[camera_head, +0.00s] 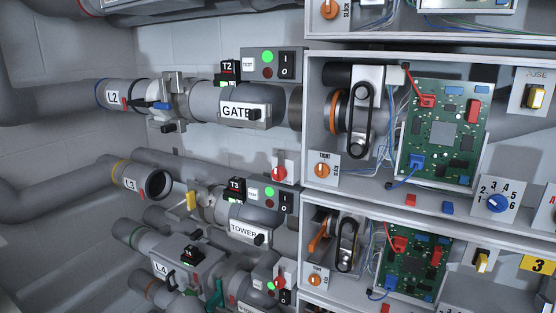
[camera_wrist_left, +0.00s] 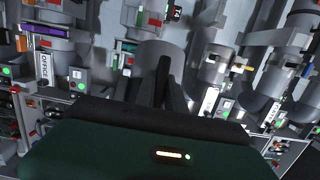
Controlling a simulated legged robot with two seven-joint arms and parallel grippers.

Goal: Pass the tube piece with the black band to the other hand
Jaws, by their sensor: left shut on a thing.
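In the left wrist view, my left gripper (camera_wrist_left: 163,88) has its dark fingers close together. They are shut on a grey tube piece (camera_wrist_left: 158,52), whose rounded end shows just beyond the fingertips. The fingers hide part of it, and I cannot make out a black band on it. Neither gripper shows in the head view, and my right gripper is in neither view.
In the head view, pipes L2 (camera_head: 113,95), L3 (camera_head: 135,180) and L4 (camera_head: 155,245) run along the left wall. A dark ring circles L2's end; L3's end is open. Open cabinets with a green circuit board (camera_head: 440,130) stand at right.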

